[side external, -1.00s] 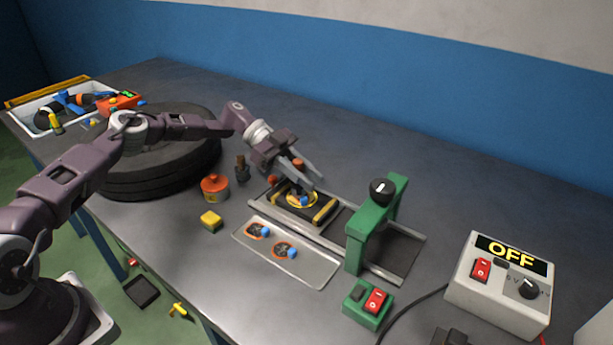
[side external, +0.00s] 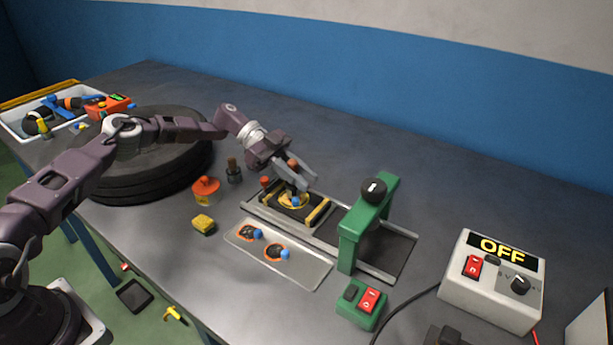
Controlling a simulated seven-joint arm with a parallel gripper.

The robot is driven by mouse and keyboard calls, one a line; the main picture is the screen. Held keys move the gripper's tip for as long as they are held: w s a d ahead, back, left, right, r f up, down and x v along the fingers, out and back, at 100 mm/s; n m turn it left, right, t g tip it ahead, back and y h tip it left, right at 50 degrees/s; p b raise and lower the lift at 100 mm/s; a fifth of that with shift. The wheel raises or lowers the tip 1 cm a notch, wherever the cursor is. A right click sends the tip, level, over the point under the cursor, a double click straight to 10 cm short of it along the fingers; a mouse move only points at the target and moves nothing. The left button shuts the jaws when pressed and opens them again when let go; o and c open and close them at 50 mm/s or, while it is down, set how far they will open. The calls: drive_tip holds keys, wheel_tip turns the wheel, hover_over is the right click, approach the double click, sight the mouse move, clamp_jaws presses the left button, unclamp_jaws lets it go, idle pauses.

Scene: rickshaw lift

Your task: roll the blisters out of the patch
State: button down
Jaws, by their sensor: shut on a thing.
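A round patch with a yellow rim (side external: 285,203) lies on a dark pad between two yellow bars, on the grey sliding bed. A blue knob (side external: 296,201) shows on it. My gripper (side external: 303,188) is right over the patch, tilted, its fingers pointing down to the right. It is shut on a tool with an orange-brown handle (side external: 293,164), which shows between the fingers. The tool's lower end is hidden, so I cannot tell whether it touches the patch. Blisters are too small to make out.
A green press (side external: 351,238) stands over the bed to the right. A tray (side external: 305,276) with two orange-rimmed patches lies in front. A red-lidded tin (side external: 206,189), yellow block (side external: 203,224), dark bottle (side external: 233,172) and tyre (side external: 140,185) are left. A control box (side external: 490,285) reads OFF.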

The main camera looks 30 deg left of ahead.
drive_tip(key=shift+s+a+f, duration=0.1)
drive_tip(key=shift+s+a, duration=0.3)
drive_tip(key=shift+d, duration=0.1)
drive_tip(key=shift+w+d, duration=0.8)
drive_tip(key=shift+w, duration=0.05)
drive_tip(key=shift+a, duration=0.1)
drive_tip(key=shift+s+a, duration=0.75)
drive_tip(key=shift+s, duration=0.1)
drive_tip(key=shift+w+d, duration=0.85)
